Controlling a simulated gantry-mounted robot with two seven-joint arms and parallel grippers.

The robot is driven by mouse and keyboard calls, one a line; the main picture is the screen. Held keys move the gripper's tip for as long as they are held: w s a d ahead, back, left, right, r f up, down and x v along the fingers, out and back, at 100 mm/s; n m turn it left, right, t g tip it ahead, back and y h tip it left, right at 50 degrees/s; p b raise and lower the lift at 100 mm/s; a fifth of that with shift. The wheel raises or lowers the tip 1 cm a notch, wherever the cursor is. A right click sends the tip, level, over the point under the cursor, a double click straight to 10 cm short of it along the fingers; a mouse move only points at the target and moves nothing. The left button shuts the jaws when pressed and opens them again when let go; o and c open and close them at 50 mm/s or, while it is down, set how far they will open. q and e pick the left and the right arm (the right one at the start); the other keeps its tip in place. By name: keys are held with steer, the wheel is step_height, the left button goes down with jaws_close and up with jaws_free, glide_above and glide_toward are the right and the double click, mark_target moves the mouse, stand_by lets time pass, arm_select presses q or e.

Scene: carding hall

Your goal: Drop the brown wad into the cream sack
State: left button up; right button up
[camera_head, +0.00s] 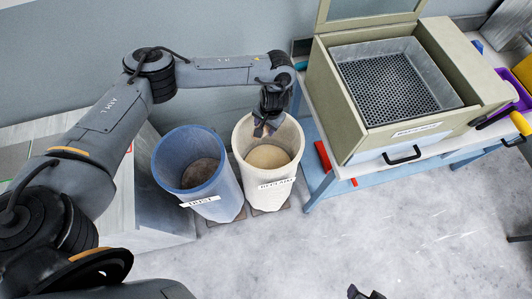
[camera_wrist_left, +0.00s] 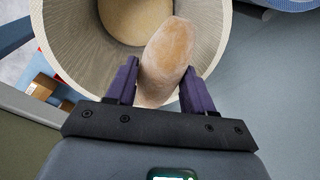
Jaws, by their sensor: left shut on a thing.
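The cream sack (camera_head: 268,186) stands upright and open-mouthed on the floor, with a pale round bottom or contents inside. My left gripper (camera_head: 265,128) points down at its mouth, near the back of the rim. In the left wrist view, the purple fingers are shut on the brown wad (camera_wrist_left: 165,62), a mottled tan-brown oblong lump. The wad is over the mouth of the cream sack (camera_wrist_left: 73,45), whose inner wall surrounds it. The wad is mostly hidden by the gripper in the head view. Dark tips, probably my right gripper (camera_head: 365,294), show at the bottom edge.
A blue sack (camera_head: 222,205) labelled DUST stands close on the left, with dark matter inside. On the right, a table carries a beige box (camera_head: 345,105) with a perforated metal tray (camera_head: 395,88). A grey wall is behind. The floor in front is clear.

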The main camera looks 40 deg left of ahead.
arm_select(q)
steer(key=shift+f, duration=0.15)
steer(key=o, duration=1.2)
steer(key=r+p, duration=0.1)
steer(key=r, duration=0.2)
steer(key=d+r+p, duration=0.1)
steer(key=r+p, duration=0.1)
steer(key=r, duration=0.1)
steer(key=r+p, duration=0.1)
steer(key=r, duration=0.1)
steer(key=shift+w+d+r, duration=0.15)
steer(key=shift+d+r, duration=0.05)
steer(key=shift+r, duration=0.2)
steer(key=shift+d+r+p, duration=0.15)
steer(key=shift+r+p, duration=0.35)
steer(key=shift+r, duration=0.4)
